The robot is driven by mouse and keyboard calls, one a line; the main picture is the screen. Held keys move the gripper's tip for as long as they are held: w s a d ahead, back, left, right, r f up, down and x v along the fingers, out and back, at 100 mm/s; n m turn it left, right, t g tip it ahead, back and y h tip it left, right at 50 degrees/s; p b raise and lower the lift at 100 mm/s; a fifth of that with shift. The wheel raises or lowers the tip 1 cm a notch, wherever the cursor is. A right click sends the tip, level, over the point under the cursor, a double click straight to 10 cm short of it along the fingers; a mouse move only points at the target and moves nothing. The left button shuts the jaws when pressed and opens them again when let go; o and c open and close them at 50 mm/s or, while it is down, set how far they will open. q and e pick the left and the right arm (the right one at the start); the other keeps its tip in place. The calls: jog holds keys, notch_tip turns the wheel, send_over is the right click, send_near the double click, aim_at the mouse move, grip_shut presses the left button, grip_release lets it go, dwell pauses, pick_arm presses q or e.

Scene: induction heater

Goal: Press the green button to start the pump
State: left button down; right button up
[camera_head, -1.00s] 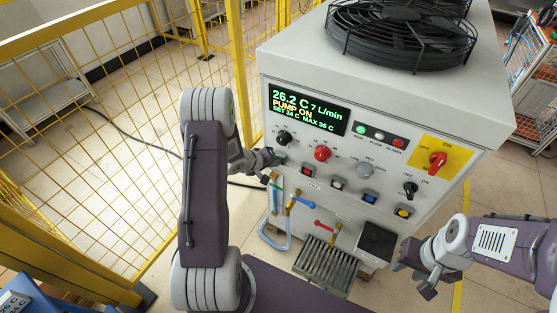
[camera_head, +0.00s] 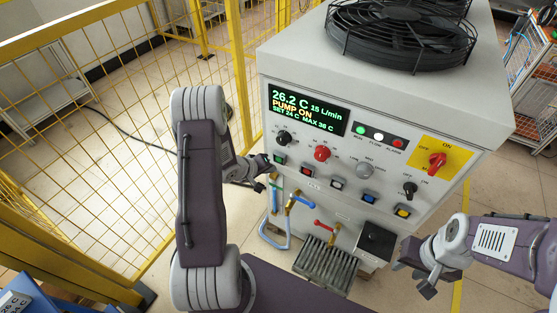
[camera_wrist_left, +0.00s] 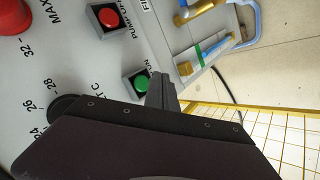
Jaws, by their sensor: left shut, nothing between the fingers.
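The green button (camera_head: 281,159) is at the left end of the button row on the chiller's front panel. It is uncovered, and it also shows in the left wrist view (camera_wrist_left: 141,83). My left gripper (camera_head: 268,172) is shut and empty, just left of and below the button. In the left wrist view its fingertips (camera_wrist_left: 161,84) are beside the button, with a visible gap in the picture.
A red button (camera_head: 307,170) sits right of the green one, with knobs above, including a black one (camera_head: 284,138). Blue and red pipe fittings (camera_head: 279,205) stick out below. A yellow mesh fence (camera_head: 110,110) stands left. A fan (camera_head: 400,35) tops the chiller.

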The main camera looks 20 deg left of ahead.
pick_arm(q)
jog(key=shift+s+a, duration=0.15)
jog(key=shift+s, duration=1.65)
jog(key=s+p, duration=0.2)
jog(key=s, duration=0.9)
jog(key=shift+a, duration=0.4)
